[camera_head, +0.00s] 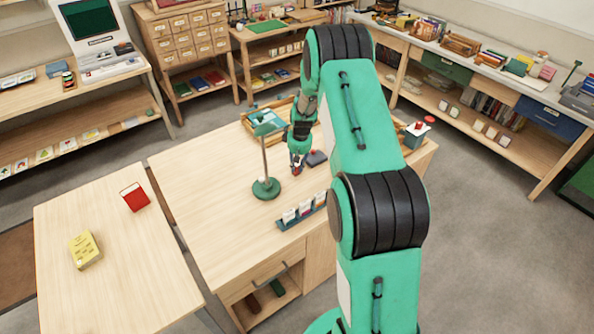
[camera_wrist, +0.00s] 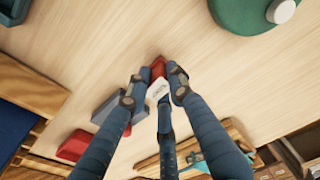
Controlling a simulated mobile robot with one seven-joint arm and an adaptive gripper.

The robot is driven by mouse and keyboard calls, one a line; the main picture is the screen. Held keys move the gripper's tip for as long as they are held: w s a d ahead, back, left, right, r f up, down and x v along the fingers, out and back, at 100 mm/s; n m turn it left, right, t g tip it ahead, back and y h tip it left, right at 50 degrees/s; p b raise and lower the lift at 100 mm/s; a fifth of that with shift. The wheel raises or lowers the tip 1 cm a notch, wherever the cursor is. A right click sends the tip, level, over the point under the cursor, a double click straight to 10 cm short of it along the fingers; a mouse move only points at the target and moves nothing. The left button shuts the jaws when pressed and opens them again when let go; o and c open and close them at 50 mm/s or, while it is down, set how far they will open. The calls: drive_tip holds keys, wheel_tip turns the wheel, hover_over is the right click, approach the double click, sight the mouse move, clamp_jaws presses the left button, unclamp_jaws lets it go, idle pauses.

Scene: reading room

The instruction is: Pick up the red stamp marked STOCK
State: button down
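A red stamp (camera_wrist: 158,67) with a pale, marked face shows between my fingertips in the wrist view. The lettering is too small to read surely. My gripper (camera_wrist: 156,84) has a finger close against each side of the stamp and a third finger below it, with no clear gap seen. In the head view my gripper (camera_head: 297,164) is low over the middle table, and a bit of red shows at its tips. I cannot tell whether the stamp is clear of the table.
A dark grey block (camera_head: 317,158) lies right beside my gripper. A green lamp base (camera_head: 266,188) with an upright pole stands close in front. A blue rack (camera_head: 302,212) of cards is nearer. Another red thing (camera_wrist: 75,145) lies at lower left in the wrist view.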

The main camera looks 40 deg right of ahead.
idle(0.3)
wheel_tip(320, 180, up, 10)
drive_tip(key=shift+p, duration=0.6)
